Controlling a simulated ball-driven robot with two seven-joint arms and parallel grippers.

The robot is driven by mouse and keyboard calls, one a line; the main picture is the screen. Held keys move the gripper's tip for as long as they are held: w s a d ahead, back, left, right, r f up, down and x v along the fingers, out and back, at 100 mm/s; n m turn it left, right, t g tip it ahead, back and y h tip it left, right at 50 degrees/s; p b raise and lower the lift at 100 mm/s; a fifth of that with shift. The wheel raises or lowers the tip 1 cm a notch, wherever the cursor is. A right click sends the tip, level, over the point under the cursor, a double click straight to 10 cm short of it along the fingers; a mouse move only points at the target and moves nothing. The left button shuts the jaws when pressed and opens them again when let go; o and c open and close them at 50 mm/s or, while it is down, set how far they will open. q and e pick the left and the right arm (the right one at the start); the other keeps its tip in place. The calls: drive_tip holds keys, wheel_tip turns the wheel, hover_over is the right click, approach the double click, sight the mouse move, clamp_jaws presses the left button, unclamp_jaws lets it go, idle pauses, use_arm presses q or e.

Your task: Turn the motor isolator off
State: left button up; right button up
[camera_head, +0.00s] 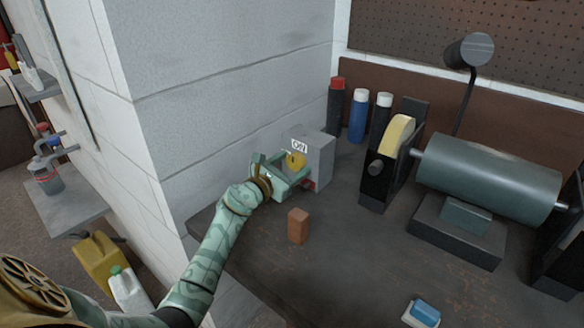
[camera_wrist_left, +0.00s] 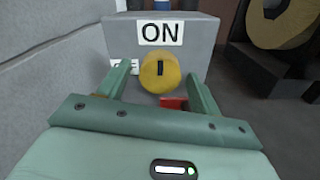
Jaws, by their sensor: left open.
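The motor isolator is a grey box (camera_head: 318,158) at the back left of the bench, against the wall; it also fills the top of the left wrist view (camera_wrist_left: 198,50). A yellow round knob (camera_wrist_left: 160,73) with a dark slot sits on its front, below a white ON label (camera_wrist_left: 161,33). A second label at the lower left is partly hidden by a finger. My left gripper (camera_head: 277,168) is open in front of the box, and in the left wrist view its fingers (camera_wrist_left: 160,85) stand either side of the knob, with gaps. My right gripper is not in view.
A reddish-brown block (camera_head: 298,226) stands on the bench just in front of the gripper. Several capped bottles (camera_head: 358,115) stand behind the box. A bench grinder (camera_head: 490,180) takes up the right. A blue-topped block (camera_head: 425,312) lies near the front edge.

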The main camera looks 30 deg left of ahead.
use_arm(q)
drive_tip(key=shift+w, duration=0.2)
drive_tip(key=c, duration=1)
drive_tip(key=shift+o, duration=0.2)
